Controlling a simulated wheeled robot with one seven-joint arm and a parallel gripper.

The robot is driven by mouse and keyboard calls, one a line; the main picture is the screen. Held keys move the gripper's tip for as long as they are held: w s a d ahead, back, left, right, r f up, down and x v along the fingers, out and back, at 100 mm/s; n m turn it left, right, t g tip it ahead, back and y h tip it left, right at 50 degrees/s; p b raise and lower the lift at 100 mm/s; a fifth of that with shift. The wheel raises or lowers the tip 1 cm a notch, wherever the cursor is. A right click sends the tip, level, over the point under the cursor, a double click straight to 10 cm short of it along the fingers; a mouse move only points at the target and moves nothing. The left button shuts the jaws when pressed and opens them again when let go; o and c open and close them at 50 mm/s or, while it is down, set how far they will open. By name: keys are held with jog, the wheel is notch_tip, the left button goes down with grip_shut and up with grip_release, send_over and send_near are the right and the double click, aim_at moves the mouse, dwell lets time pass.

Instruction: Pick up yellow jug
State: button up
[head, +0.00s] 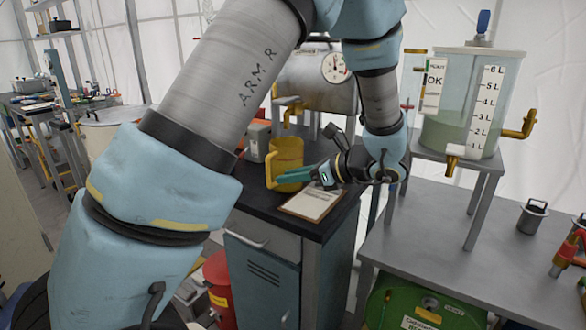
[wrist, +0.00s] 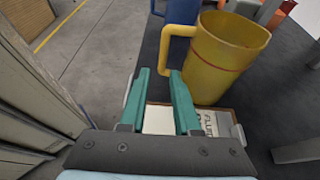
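The yellow jug (head: 288,158) stands upright on the dark top of a small cabinet, with its handle toward the left. In the wrist view the jug (wrist: 226,58) is just beyond my fingers, its handle (wrist: 165,48) extending left from the body. My gripper (head: 284,177) has teal fingers and is beside the jug at its lower part. In the wrist view my gripper (wrist: 160,72) is open, with a gap between the fingers. The handle's lower end lines up with this gap; I cannot tell whether it is between the fingertips or touching them.
A clipboard (head: 314,203) lies under my gripper on the cabinet top (head: 335,222). A blue container (wrist: 183,10) stands behind the jug in the wrist view. A metal tank with a gauge (head: 316,85) is behind. A grey table (head: 480,240) stands at the right.

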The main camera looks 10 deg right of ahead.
jog(key=p+x, duration=0.2)
jog(key=x, duration=0.8)
jog(key=shift+w+p, duration=0.35)
jog(key=shift+w, duration=0.05)
jog(key=shift+c, duration=0.3)
grip_shut()
dwell(0.6)
